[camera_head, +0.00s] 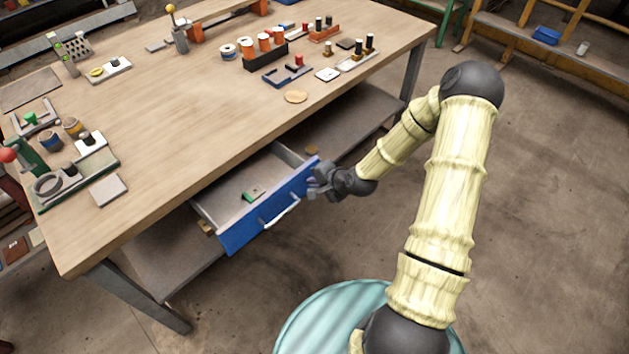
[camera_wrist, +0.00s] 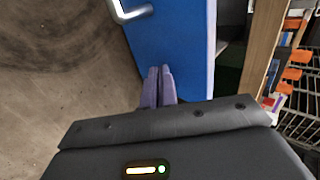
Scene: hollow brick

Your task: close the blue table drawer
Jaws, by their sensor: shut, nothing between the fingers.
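The blue drawer (camera_head: 262,217) under the wooden table stands pulled out, its inside showing from above. A small green item (camera_head: 250,196) lies in it. A light bar handle (camera_head: 282,213) is on its blue front, and the handle also shows in the wrist view (camera_wrist: 131,12). My gripper (camera_head: 314,183) is shut and empty at the right end of the drawer front. In the wrist view its fingertips (camera_wrist: 158,72) point at the blue front (camera_wrist: 176,45), beside the handle. I cannot tell whether they touch it.
The wooden table (camera_head: 190,125) carries spools, blocks and tools on its top. A lower shelf (camera_head: 170,262) runs beneath the drawer. A table leg (camera_head: 140,293) stands at the front left. The concrete floor (camera_head: 540,200) to the right is clear.

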